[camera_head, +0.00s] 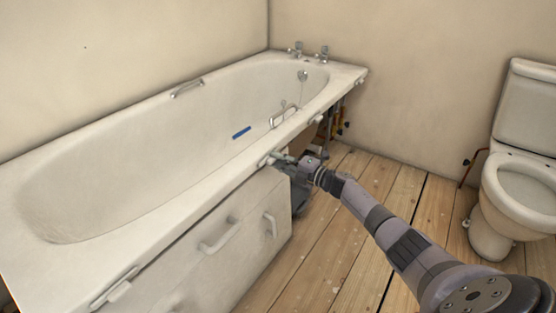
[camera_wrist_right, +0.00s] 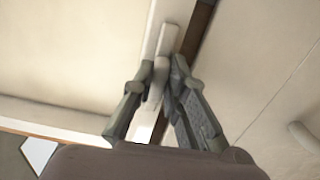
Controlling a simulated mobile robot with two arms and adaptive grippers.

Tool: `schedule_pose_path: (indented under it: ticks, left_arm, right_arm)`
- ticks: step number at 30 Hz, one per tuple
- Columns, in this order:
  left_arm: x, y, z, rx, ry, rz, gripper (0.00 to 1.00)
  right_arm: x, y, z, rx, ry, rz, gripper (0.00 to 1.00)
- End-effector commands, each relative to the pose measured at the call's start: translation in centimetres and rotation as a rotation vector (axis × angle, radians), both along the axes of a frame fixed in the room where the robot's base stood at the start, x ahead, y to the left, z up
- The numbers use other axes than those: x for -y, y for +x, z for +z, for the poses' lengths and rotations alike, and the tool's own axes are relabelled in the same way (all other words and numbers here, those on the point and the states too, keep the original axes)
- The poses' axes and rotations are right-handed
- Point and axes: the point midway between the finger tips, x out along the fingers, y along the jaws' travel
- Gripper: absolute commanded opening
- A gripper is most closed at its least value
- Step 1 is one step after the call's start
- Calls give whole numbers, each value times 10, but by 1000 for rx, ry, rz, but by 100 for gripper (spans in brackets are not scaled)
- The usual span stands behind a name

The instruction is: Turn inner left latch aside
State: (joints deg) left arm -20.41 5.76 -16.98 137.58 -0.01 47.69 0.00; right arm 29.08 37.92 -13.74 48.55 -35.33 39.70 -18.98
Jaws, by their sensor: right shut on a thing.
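A small white latch (camera_head: 272,158) sits under the front rim of the bathtub (camera_head: 60,250), at the right end of the white side panel (camera_head: 245,215). My right gripper (camera_head: 285,161) reaches it from the right. In the right wrist view my gripper (camera_wrist_right: 163,70) has one finger on each side of the narrow pale latch (camera_wrist_right: 166,40) and is shut on it. The latch points away from the rim beside a dark gap. The fingers partly hide it in the head view. My left gripper is not in view.
Another white latch (camera_head: 119,291) is at the rim's near left, and one (camera_head: 317,119) is farther right. Panel handles (camera_head: 220,236) stick out below. Pipes (camera_head: 338,118) show under the tub's open end. A toilet (camera_head: 510,190) stands right; the wooden floor (camera_head: 340,215) between is clear.

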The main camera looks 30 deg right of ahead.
Motion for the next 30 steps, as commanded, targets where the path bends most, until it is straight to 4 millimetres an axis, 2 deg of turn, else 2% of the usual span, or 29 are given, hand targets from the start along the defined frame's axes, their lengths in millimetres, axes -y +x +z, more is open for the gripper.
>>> schedule_pose_path:
  ticks: [5,6,14,24,30]
  left_arm:
    - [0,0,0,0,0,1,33]
    - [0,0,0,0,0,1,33]
    - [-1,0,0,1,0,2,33]
    - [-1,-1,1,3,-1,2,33]
    - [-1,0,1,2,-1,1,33]
  right_arm:
    - [1,0,-1,-1,-2,-2,0]
    - [1,0,-1,-1,-2,-2,16]
    - [0,0,0,0,-2,-1,33]
    - [1,-2,-1,0,-2,-1,33]
    - [10,-23,-2,-3,-6,0,33]
